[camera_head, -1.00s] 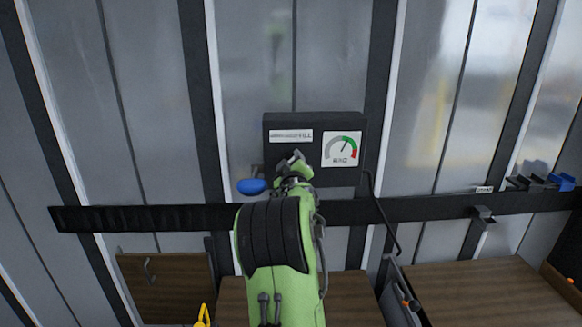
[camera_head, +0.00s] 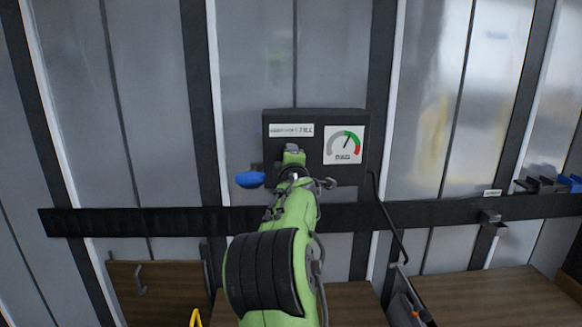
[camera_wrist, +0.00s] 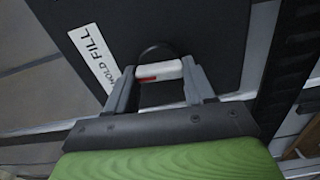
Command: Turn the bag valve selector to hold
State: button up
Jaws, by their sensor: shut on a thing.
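In the wrist view the label strip (camera_wrist: 94,57) shows the words HOLD and FILL. The selector handle (camera_wrist: 165,70) is a white bar with a red mark, in front of a dark round hub. My gripper (camera_wrist: 160,73) is shut on this handle, one grey finger at each end. In the head view my green wrist covers the selector and the fingertips. I cannot tell which word the selector points to.
A dark rail (camera_head: 130,221) runs across the wall beneath. A black hose (camera_head: 387,215) hangs at the right of the box. Wooden surfaces (camera_head: 490,297) lie below.

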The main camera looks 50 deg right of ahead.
jog(key=shift+f+n, duration=0.1)
jog(key=shift+n, duration=0.3)
jog(key=o, duration=1)
jog(key=shift+o, duration=0.2)
jog(key=shift+a, duration=0.1)
jog(key=b+v, duration=0.2)
jog(key=v, duration=1.3)
jog(key=shift+s+b, duration=0.3)
jog(key=shift+b, duration=0.1)
jog(key=shift+a, duration=0.15)
